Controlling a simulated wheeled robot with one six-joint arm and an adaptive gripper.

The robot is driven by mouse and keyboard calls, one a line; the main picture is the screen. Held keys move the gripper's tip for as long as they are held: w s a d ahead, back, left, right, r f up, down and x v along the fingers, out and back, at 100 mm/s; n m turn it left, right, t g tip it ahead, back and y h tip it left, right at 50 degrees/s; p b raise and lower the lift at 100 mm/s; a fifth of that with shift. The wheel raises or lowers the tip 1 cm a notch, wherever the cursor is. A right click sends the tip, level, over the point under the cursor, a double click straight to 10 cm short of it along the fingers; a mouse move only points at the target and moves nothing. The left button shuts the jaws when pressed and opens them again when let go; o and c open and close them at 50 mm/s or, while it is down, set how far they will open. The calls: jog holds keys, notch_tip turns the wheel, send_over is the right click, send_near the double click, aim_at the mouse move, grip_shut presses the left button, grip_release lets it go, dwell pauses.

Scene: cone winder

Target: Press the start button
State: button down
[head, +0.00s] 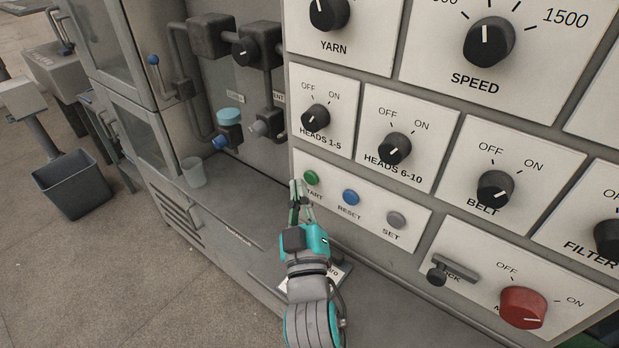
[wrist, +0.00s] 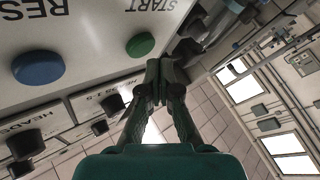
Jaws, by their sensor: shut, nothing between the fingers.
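The start button (head: 311,178) is a round green button on a white panel plate, left of the blue RESET button (head: 350,197) and the grey SET button (head: 396,219). In the wrist view the start button (wrist: 140,45) shows near the top centre with its label upside down. My gripper (head: 297,187) is shut and empty. Its tips show just left of the start button in the head view. In the wrist view its closed tips (wrist: 165,68) are just below and right of the button; I cannot tell whether they touch the panel.
Above the buttons are the HEADS 1-5 knob (head: 315,117) and HEADS 6-10 knob (head: 394,149). A red knob (head: 523,307) sits lower right. A clear cup (head: 193,172) stands on the grey ledge at left, below pipes and valves.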

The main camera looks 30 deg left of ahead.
jog(key=shift+w, duration=0.1)
dwell(0.3)
jog(key=shift+w, duration=0.35)
jog(key=shift+w+d, duration=0.1)
jog(key=shift+w, duration=0.3)
dwell(0.7)
jog(key=shift+s, duration=0.85)
jog(key=shift+s+a, duration=0.15)
jog(key=shift+s, duration=1.1)
jog(key=shift+s+a, duration=0.15)
jog(key=shift+s, duration=1.1)
